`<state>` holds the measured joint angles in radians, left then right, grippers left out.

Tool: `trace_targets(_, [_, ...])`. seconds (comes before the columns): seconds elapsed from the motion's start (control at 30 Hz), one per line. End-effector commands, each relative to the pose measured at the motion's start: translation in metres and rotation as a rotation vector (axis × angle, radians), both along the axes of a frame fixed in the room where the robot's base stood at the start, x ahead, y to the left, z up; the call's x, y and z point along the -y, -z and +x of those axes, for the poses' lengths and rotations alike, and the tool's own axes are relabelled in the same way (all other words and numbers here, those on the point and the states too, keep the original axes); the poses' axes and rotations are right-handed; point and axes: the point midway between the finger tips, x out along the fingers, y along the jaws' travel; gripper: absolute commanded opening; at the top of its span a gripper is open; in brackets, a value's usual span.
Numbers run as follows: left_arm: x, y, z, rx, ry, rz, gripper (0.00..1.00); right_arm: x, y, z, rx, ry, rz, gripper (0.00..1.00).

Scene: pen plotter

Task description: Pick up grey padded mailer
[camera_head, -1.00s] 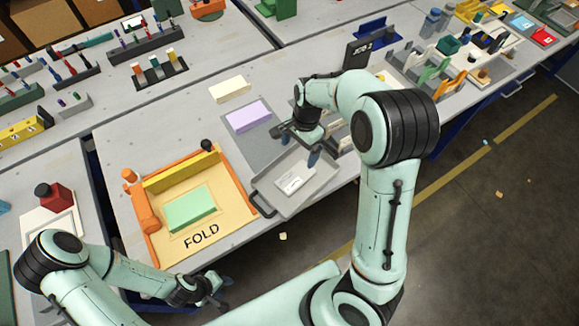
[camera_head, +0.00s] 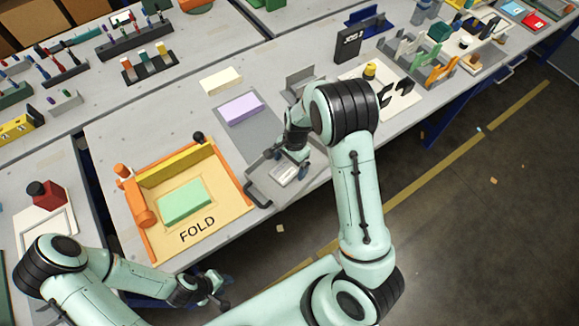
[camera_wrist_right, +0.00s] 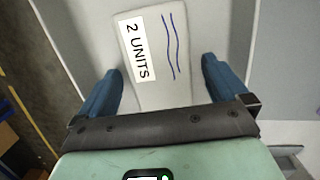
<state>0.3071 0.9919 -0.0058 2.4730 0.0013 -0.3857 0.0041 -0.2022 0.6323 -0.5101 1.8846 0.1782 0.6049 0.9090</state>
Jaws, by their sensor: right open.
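The grey padded mailer (camera_wrist_right: 160,55) lies flat in a grey tray, with a white "2 UNITS" label and two wavy blue lines on it. In the head view the mailer (camera_head: 284,174) is partly covered by my right gripper (camera_head: 290,160). In the right wrist view my right gripper (camera_wrist_right: 161,85) is open, its blue fingers on either side of the mailer's near end. I cannot tell whether they touch it. My left gripper (camera_head: 216,290) hangs empty in front of the table's edge; its jaw opening is too small to tell.
The grey tray (camera_head: 262,190) has a dark handle at its left. Left of it is the orange-edged FOLD board (camera_head: 225,215) with a green block (camera_head: 185,200). A lilac block (camera_head: 240,107) lies behind the tray. A black sign (camera_head: 348,46) and racks stand to the right.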

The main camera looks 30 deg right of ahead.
Motion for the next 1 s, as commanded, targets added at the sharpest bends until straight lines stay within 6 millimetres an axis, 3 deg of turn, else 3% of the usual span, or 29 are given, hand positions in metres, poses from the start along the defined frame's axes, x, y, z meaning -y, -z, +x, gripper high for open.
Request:
trace_targets(0.2, [0.000, 0.000, 0.000, 0.000, 0.000, 0.000, 0.40, 0.000, 0.000, 0.000, 0.001, 0.000, 0.000, 0.97])
trace_targets(0.37, [0.000, 0.000, 0.000, 0.000, 0.000, 0.000, 0.40, 0.000, 0.000, 0.000, 0.001, 0.000, -0.001, 0.45])
trace_targets(0.77, [0.000, -0.001, 0.001, 0.001, 0.000, 0.000, 0.40, 0.000, -0.005, 0.001, 0.002, 0.001, 0.000, 0.44])
trace_targets(1.0, [0.000, -0.005, 0.006, 0.007, 0.000, 0.000, 0.40, 0.000, -0.037, 0.002, 0.008, -0.001, 0.000, 0.44])
